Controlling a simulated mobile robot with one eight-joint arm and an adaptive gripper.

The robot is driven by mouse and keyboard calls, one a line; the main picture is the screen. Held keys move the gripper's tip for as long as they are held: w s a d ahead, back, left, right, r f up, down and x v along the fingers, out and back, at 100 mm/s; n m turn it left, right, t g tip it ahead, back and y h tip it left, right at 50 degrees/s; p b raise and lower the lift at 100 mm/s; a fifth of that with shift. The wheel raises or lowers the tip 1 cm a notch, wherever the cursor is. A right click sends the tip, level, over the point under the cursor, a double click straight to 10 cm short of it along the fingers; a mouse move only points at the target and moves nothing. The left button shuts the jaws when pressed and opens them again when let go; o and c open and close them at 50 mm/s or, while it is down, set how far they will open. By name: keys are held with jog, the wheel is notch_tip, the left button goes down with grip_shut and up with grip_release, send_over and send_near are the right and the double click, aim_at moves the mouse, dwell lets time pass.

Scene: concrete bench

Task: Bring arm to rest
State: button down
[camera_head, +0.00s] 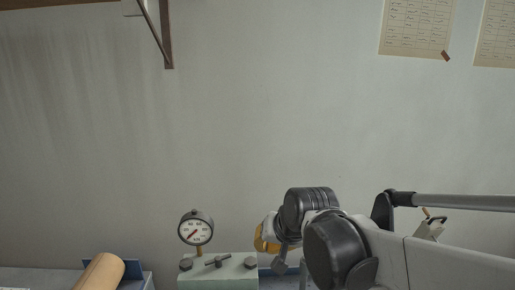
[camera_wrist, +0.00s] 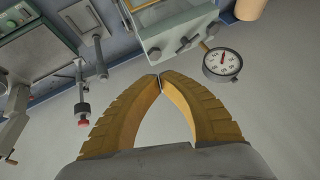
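My gripper (camera_wrist: 160,80) fills the lower middle of the wrist view. Its two yellow fingers curve inward and their tips meet, with nothing visible between them. In the head view only a yellow bit of my gripper (camera_head: 262,240) shows, to the left of my dark wrist joints. My arm reaches in from the right edge. The rest of my gripper is hidden behind the arm in that view.
A pale green box (camera_head: 218,268) with knobs and a round dial gauge (camera_head: 196,228) stands left of my gripper; the gauge also shows in the wrist view (camera_wrist: 222,64). A tan cylinder (camera_head: 101,272) lies further left. A red-tipped fixture (camera_wrist: 82,108) is on the wrist view's left. A wall bracket (camera_head: 157,35) hangs above.

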jog(key=s+d+f+h+b, duration=0.1)
jog(key=s+d+f+b, duration=0.7)
jog(key=f, duration=0.4)
jog(key=s+d+f+h+b, duration=0.2)
jog(key=s+d+f+b, duration=0.6)
jog(key=s+f+b, duration=0.2)
notch_tip(320, 180, down, 2)
jog(key=shift+d+n+t+b, duration=0.3)
jog(key=shift+b, duration=0.2)
jog(key=shift+s, duration=0.1)
